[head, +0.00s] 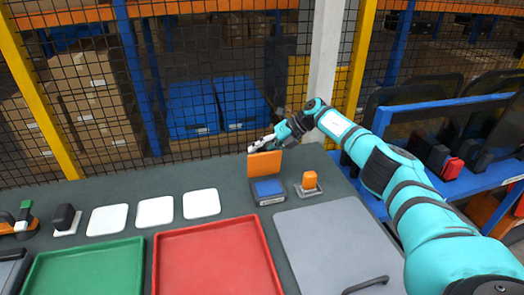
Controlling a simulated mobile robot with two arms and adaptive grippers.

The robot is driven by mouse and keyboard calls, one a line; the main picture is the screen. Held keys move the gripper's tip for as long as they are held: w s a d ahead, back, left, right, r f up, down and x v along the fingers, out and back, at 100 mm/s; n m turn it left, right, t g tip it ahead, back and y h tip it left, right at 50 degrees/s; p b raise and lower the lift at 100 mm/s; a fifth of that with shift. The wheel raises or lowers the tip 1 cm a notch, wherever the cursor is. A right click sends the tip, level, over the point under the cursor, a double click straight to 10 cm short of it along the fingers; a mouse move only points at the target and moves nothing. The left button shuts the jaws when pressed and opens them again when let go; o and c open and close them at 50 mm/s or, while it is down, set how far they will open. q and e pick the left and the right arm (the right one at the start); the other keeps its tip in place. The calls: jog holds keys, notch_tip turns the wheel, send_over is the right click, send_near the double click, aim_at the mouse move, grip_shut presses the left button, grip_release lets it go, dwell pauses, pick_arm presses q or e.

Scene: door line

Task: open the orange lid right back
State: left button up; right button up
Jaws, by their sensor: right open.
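The orange lid (264,163) stands raised at the back edge of a small dark box with a blue top (268,188) on the table. The lid looks about upright. My right gripper (256,148) is open at the lid's upper edge, reaching in from the right. I cannot tell whether its fingers touch the lid. My left gripper is not in view.
An orange block on a grey base (310,181) stands just right of the box. A red tray (216,260), a green tray (84,268) and a grey panel with a dark handle (335,235) lie in front. White pads (155,211) lie to the left. A mesh fence (220,85) rises behind the table.

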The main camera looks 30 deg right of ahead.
jog(key=v, duration=1.2)
jog(key=shift+d+f, duration=0.1)
jog(key=shift+f, duration=0.05)
